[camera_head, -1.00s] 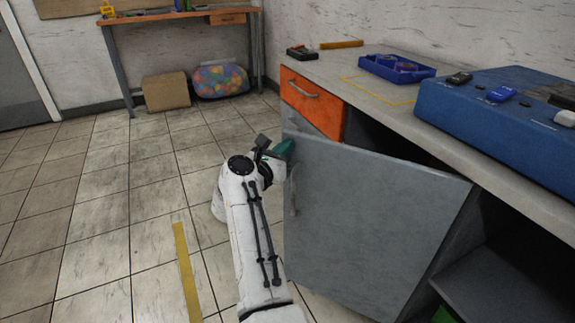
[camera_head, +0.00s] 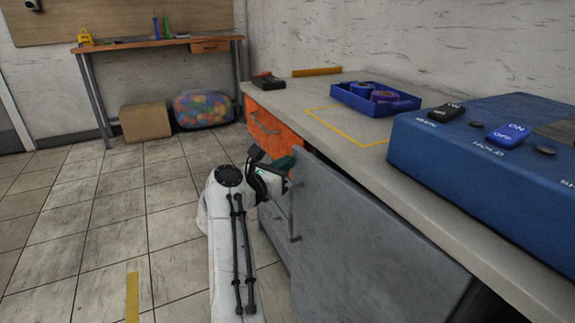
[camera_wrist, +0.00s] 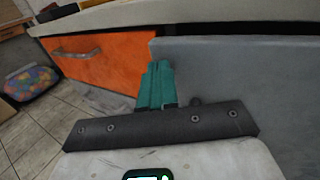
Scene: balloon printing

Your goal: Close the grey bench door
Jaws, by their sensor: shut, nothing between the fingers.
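The grey bench door (camera_head: 365,250) is slightly ajar under the worktop, with a narrow dark gap along its top edge. It carries a vertical bar handle (camera_head: 294,212) near its left edge. My gripper (camera_head: 282,166) is at the door's upper left edge, its teal fingers together and empty. In the wrist view the gripper (camera_wrist: 157,75) lies against or very close to the grey door (camera_wrist: 230,75), near its top left corner; whether it touches cannot be told. The door's lower part is cut off by the frame.
An orange drawer (camera_head: 268,130) with a handle sits left of the door. The worktop (camera_head: 330,118) bears a blue tray (camera_head: 375,108) and a large blue switch box (camera_head: 430,150). Open tiled floor lies to the left; a cardboard box (camera_head: 145,121) and a ball bag (camera_head: 203,108) stand behind.

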